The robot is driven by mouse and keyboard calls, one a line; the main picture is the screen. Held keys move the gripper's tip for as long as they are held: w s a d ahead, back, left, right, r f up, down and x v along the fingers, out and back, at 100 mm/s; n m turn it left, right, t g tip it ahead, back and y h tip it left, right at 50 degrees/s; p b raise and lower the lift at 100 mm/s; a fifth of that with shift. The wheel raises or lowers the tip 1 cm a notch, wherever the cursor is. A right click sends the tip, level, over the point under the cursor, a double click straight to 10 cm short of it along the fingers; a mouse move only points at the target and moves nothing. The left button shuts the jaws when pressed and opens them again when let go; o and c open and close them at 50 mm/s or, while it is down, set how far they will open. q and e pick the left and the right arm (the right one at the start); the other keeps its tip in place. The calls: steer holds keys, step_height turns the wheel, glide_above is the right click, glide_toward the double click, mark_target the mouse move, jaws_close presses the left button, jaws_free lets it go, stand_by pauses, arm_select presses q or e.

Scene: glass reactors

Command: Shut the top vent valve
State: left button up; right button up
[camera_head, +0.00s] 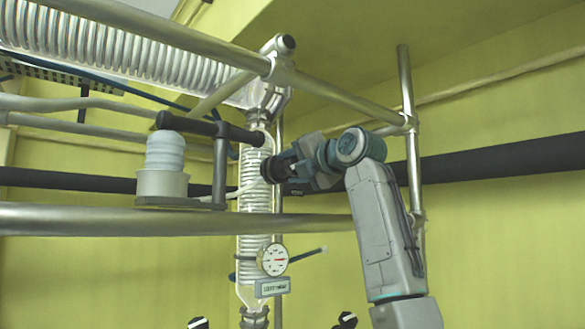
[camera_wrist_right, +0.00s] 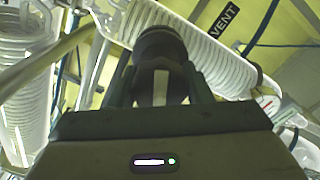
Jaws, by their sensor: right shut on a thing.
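My right gripper (camera_head: 286,168) comes in from the right at the upright glass coil column. It is shut on a dark round knob (camera_head: 268,169), which I take to be the vent valve's handle. In the right wrist view, the knob (camera_wrist_right: 161,45) sits between the two fingers of the gripper (camera_wrist_right: 160,82), with a pale strip below it. A black "VENT" label (camera_wrist_right: 225,20) shows just right of the knob. The fingers and knob hide the valve body, so its turn angle cannot be told.
The glass coil column (camera_head: 255,225) carries a round gauge (camera_head: 273,259). A steel rail (camera_head: 330,95) passes above my gripper and another (camera_head: 100,219) runs below. The right side is freer.

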steer(key=shift+m, duration=2)
steer(key=o, duration=1)
steer(key=shift+s+d+f+b, duration=0.1)
steer(key=shift+s+d+b, duration=0.2)
steer(key=shift+b, duration=0.25)
steer(key=b+v, duration=0.6)
steer(key=v, duration=0.4)
